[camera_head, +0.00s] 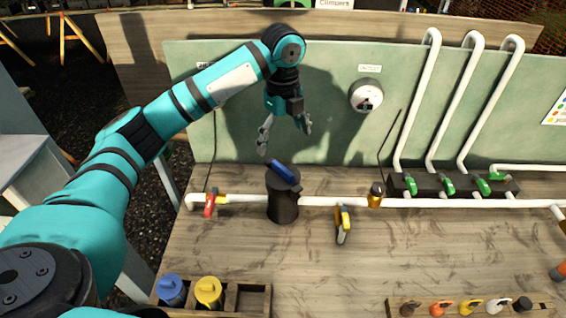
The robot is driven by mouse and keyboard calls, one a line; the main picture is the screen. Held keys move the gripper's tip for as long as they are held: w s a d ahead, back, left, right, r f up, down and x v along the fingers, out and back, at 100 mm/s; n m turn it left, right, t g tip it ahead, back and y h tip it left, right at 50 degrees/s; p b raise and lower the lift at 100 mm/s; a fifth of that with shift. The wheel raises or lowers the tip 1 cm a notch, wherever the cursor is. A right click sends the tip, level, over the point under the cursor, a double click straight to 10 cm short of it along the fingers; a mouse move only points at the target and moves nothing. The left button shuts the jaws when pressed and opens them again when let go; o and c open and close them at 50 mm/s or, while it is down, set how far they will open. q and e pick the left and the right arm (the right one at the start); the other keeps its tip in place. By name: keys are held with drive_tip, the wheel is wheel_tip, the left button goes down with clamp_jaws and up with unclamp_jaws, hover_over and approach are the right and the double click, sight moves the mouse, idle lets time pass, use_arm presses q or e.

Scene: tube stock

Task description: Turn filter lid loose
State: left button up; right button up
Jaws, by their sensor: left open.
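A dark cylindrical filter housing (283,208) stands in the white pipe line, left of the middle of the bench. On top sits its dark lid with a blue bar handle (284,172), which lies slantwise. My left gripper (285,141) hangs above and behind the lid in this view, fingers spread and pointing down. It is open and empty, and it appears apart from the handle. Whether the lid is loose cannot be seen. My right gripper is not in view.
A red-handled valve (210,203) and a yellow-handled valve (343,222) flank the filter on the pipe. A wooden tray (254,299) holds blue and yellow canisters in front. The bench centre right is clear.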

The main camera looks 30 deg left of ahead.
sight(283, 168)
use_arm(q)
wheel_tip(283, 168, down, 12)
drive_tip(key=p, duration=0.2)
drive_tip(key=shift+w+a+f+p, duration=0.1)
drive_tip(key=shift+w+f+p, duration=0.05)
drive_tip(key=shift+p, duration=0.2)
drive_tip(key=shift+f, duration=0.6)
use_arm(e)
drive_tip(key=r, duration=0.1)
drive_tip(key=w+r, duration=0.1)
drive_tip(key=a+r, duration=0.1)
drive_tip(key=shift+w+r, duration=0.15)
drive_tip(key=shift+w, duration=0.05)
